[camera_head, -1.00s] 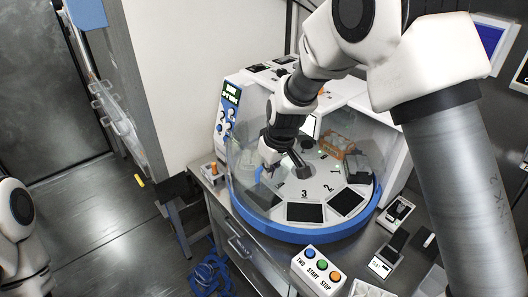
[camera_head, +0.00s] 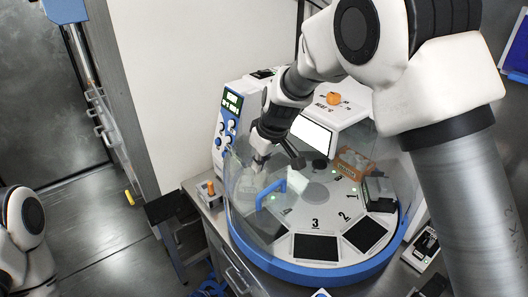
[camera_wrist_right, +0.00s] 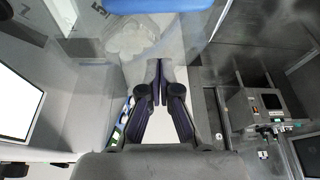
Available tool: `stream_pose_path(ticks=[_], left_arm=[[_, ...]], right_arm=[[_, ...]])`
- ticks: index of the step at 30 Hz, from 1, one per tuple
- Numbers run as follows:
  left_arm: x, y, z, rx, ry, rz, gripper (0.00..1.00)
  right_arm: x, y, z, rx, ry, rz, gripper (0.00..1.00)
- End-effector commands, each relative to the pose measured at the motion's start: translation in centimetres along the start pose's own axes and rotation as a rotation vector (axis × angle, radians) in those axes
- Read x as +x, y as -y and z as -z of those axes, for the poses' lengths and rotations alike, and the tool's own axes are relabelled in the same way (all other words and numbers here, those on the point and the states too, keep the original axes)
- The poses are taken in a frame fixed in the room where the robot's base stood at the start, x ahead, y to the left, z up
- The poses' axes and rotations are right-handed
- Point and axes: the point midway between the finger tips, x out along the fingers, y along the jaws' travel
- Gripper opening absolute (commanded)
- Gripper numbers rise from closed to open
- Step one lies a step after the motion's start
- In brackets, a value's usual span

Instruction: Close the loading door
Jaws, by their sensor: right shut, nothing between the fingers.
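The loading door is a clear curved panel with a blue handle (camera_head: 270,193), at the front left of the round white machine with a blue rim. How far the door stands open is hard to tell through the clear plastic. My right gripper (camera_head: 256,168) is shut and empty, just above and left of the handle in the head view. In the right wrist view its fingers (camera_wrist_right: 158,82) are together, and a blue bar (camera_wrist_right: 160,6), perhaps the handle, crosses the top edge apart from them. My left arm shows at the left edge; its gripper is out of view.
A control panel (camera_head: 229,112) with a green display stands at the machine's left. Numbered black pads and a brown rack (camera_head: 352,163) are inside. A small box with an orange knob (camera_head: 210,190) sits left of the machine. Floor at left is mostly clear.

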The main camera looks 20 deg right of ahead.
Motion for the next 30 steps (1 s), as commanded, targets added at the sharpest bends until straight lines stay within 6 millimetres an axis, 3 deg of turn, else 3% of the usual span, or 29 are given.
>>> stream_pose_path(ticks=[5, 13, 30], left_arm=[[-1.3, 0.0, 0.0, 0.0, 0.0, 0.0, 0.32], [-2.4, 0.0, 0.0, 0.0, 0.0, 0.0, 0.32], [-1.9, 0.0, 0.0, 0.0, 0.0, 0.0, 0.32]], right_arm=[[3.8, 0.0, 0.0, 0.001, 0.004, 0.002, 0.0], [2.6, 0.0, -3.5, 0.002, 0.0, 0.001, 0.0], [2.7, -0.1, -3.7, -0.018, -0.001, 0.007, 0.0]])
